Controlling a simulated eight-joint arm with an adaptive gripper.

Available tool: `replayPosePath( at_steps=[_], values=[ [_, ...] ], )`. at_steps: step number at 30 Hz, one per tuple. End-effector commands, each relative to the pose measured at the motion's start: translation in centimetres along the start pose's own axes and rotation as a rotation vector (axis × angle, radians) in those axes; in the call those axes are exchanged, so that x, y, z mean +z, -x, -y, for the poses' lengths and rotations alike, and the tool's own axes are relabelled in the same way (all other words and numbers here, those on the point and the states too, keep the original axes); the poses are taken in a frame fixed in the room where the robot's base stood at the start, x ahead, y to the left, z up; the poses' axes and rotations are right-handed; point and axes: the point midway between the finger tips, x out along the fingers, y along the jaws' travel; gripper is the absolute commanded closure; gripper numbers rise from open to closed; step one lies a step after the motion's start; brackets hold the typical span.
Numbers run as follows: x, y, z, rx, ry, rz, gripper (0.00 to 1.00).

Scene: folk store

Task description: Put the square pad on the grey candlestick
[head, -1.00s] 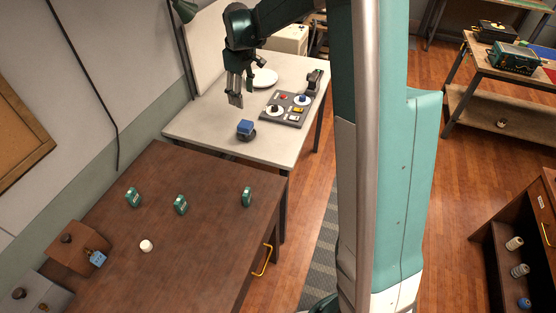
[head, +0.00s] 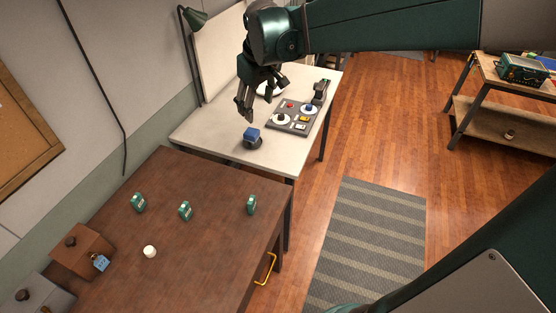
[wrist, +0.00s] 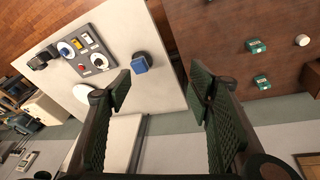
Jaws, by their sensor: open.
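The block also shows in the wrist view (wrist: 140,66). I cannot tell whether that base is the grey candlestick; no other candlestick is clear. My gripper (head: 246,112) hangs above the white table, just above and slightly left of the block in the head view. In the wrist view my gripper (wrist: 160,95) has its fingers wide apart with nothing between them, and the block lies beyond them.
A grey panel (head: 273,125) with knobs and buttons lies beside the block, with a dark device (head: 320,92) behind it. A white plate (wrist: 84,93) is partly hidden in the head view. The brown table (head: 205,245) holds several green boxes and a white knob (head: 149,252).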

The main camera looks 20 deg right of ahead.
Motion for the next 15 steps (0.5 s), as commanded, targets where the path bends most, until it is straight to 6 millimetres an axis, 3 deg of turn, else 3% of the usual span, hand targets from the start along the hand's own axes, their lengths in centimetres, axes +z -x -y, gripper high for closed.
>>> replayPosePath(
  at_steps=[15],
  values=[
    [7.4, 4.5, 4.2, 0.031, -0.126, -0.097, 0.48]
  ],
)
